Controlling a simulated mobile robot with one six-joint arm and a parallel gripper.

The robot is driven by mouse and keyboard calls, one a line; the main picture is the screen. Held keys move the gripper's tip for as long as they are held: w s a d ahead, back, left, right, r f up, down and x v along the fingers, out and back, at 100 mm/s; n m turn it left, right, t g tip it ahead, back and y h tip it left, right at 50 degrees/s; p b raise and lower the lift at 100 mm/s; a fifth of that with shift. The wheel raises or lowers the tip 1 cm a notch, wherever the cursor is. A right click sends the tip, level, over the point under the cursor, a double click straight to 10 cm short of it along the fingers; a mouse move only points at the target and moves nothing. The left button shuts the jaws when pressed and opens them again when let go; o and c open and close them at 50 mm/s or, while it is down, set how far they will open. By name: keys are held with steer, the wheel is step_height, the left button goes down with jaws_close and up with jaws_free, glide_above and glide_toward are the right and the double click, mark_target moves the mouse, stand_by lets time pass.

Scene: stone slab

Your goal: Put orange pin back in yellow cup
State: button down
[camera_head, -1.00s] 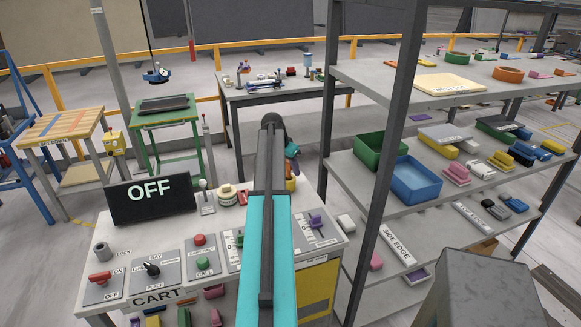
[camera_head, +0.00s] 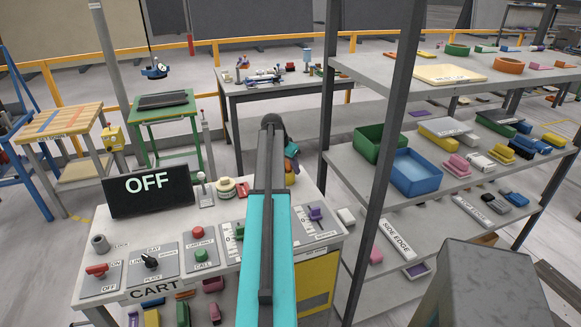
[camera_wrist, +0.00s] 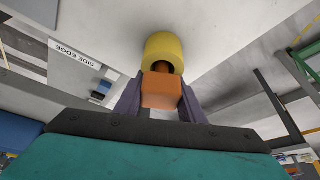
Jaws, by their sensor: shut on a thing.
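My gripper (camera_wrist: 160,100) is shut on the orange pin (camera_wrist: 160,92), its dark fingers on both sides of the block-like part. A narrower part of the pin points into the dark opening of the yellow cup (camera_wrist: 165,50) in the wrist view. I cannot tell how deep it reaches or whether it touches the cup. In the head view, my gripper (camera_head: 291,151) is partly behind my arm, above the back of the cart. The yellow cup (camera_head: 290,180) shows below it, beside my arm, partly hidden.
The cart top (camera_head: 225,285) carries several levers and buttons. A black OFF sign (camera_head: 147,190) and a cream roll (camera_head: 226,188) stand at its back. A shelf post (camera_head: 387,150) rises to the right, with a blue bin (camera_head: 416,173) and a green bin (camera_head: 378,144) behind it.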

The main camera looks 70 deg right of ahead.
steer(key=shift+a+f, duration=0.3)
steer(key=shift+f, duration=0.2)
steer(key=shift+a+f, duration=0.3)
steer(key=shift+f, duration=0.2)
steer(key=c, duration=1.3)
jaws_free()
steer(key=shift+w+f, duration=0.1)
steer(key=shift+c, duration=0.2)
steer(key=shift+o, duration=1.3)
steer(key=shift+w+d, duration=0.1)
steer(key=shift+d, duration=0.05)
steer(key=shift+d+r, duration=0.15)
steer(key=shift+r, duration=0.1)
steer(key=shift+r, duration=0.1)
steer(key=shift+r, duration=0.25)
steer(key=b+v, duration=0.3)
steer(key=v, duration=1)
steer(key=shift+r, duration=0.1)
